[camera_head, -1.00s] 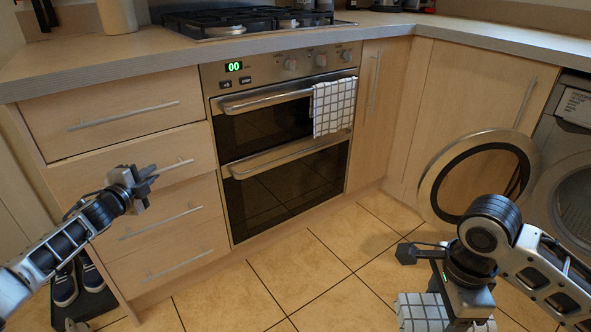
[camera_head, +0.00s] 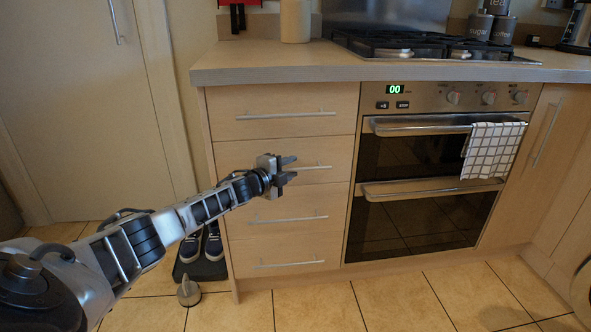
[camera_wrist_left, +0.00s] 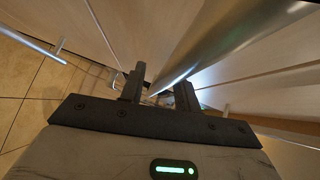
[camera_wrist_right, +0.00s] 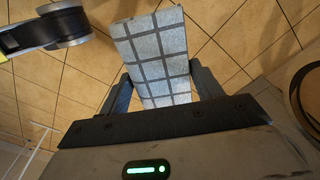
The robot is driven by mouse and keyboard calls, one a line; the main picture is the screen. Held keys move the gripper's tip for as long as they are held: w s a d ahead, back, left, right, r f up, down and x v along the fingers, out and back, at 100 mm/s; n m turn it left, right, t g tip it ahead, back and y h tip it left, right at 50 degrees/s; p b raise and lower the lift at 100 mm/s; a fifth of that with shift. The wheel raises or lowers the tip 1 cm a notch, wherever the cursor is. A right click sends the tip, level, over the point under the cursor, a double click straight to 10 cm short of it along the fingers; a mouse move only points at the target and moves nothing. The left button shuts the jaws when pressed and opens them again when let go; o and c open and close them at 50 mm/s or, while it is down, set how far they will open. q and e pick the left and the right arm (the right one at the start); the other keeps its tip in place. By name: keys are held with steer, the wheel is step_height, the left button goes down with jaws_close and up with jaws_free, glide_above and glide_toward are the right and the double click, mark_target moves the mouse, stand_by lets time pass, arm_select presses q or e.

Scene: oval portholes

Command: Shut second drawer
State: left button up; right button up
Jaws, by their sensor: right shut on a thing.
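The second drawer (camera_head: 240,160) is in the wooden unit left of the oven in the head view. Its front looks flush or nearly flush with the other drawers; I cannot tell if a small gap remains. My left gripper (camera_head: 287,170) is at its bar handle (camera_head: 317,166). In the left wrist view the fingers (camera_wrist_left: 160,92) are apart, with the metal handle (camera_wrist_left: 225,35) running between or just past them; contact is unclear.
The top drawer (camera_head: 280,98) and lower drawers (camera_head: 280,240) appear shut. The oven (camera_head: 420,200) with a hanging checked towel (camera_head: 492,150) stands to the right. Shoes (camera_head: 213,245) and a small grey object (camera_head: 188,291) are on the floor. Open tiled floor lies in front.

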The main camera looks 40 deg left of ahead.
arm_select(q)
steer(key=shift+d, duration=0.1)
steer(key=shift+s, duration=0.25)
arm_select(e)
steer(key=shift+r, duration=0.2)
step_height(320, 180, up, 4)
steer(key=p, duration=0.4)
steer(key=shift+f, duration=0.2)
arm_select(q)
steer(key=s+r, duration=0.1)
steer(key=s, duration=1)
steer(key=shift+s+r, duration=0.25)
steer(key=shift+r, duration=0.1)
arm_select(e)
steer(key=shift+r, duration=0.2)
